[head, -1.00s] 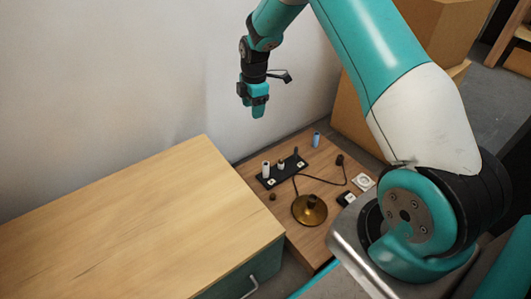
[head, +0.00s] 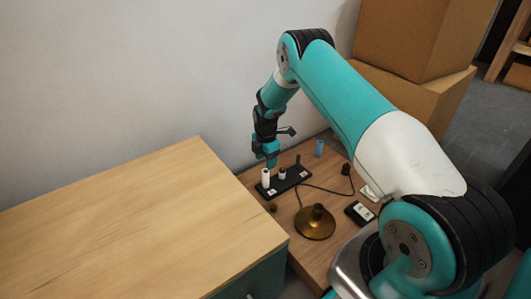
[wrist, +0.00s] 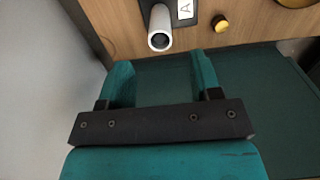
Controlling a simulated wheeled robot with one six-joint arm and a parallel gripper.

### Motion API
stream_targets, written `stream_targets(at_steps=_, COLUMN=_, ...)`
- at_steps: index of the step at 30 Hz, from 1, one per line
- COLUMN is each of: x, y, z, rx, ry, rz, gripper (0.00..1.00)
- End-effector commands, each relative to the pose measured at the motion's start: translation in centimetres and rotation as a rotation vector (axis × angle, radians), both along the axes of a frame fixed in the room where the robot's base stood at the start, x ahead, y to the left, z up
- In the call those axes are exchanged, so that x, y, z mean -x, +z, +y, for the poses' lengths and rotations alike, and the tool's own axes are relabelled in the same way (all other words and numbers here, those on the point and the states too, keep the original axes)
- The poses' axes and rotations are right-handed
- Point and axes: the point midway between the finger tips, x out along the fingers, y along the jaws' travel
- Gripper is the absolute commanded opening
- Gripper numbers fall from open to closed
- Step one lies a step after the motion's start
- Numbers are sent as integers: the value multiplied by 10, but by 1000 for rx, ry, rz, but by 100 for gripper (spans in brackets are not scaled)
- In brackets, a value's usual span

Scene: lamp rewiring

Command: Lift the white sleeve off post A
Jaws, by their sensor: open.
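The white sleeve (head: 265,177) stands upright at the left end of a black board (head: 275,187) on the low wooden table. In the wrist view the sleeve (wrist: 159,30) is a white tube with a dark bore, next to a label marked A (wrist: 185,8). The post inside it is hidden. My gripper (head: 271,160) points down close to the sleeve. In the wrist view my gripper (wrist: 161,62) is open and empty, and the sleeve shows just beyond the fingertips, roughly midway between them. The exact gap in height is hard to tell.
A shorter pale-and-dark piece (head: 282,174) and a dark post (head: 298,161) stand on the same board. A blue cylinder (head: 320,148) stands behind. A brass lamp base (head: 315,223) with a cord is in front. A small brass knob (wrist: 220,23) lies beside the board. A higher cabinet (head: 130,225) is at left.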

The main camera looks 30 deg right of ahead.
Motion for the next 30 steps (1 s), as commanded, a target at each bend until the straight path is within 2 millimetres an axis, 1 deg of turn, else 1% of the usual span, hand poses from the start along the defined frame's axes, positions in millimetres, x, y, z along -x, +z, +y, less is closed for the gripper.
stream_targets(at_steps=1, x=1, y=-17, z=0, rx=-1, ry=0, rz=2, gripper=58)
stream_targets(at_steps=3, x=0, y=-30, z=0, rx=0, ry=0, rz=1, gripper=58)
stream_targets(at_steps=6, x=0, y=-46, z=0, rx=0, ry=0, rz=1, gripper=58)
stream_targets(at_steps=9, x=0, y=-57, z=0, rx=0, ry=0, rz=0, gripper=58)
stream_targets(at_steps=15, x=0, y=-66, z=0, rx=0, ry=-1, rz=-1, gripper=58)
stream_targets(at_steps=23, x=0, y=-66, z=0, rx=0, ry=-1, rz=0, gripper=58)
stream_targets(at_steps=26, x=0, y=-66, z=0, rx=0, ry=-1, rz=0, gripper=38)
stream_targets(at_steps=27, x=0, y=-66, z=0, rx=0, ry=-1, rz=0, gripper=28)
stream_targets(at_steps=29, x=0, y=-66, z=0, rx=0, ry=-1, rz=0, gripper=15)
stream_targets(at_steps=30, x=0, y=-66, z=0, rx=0, ry=-1, rz=0, gripper=6)
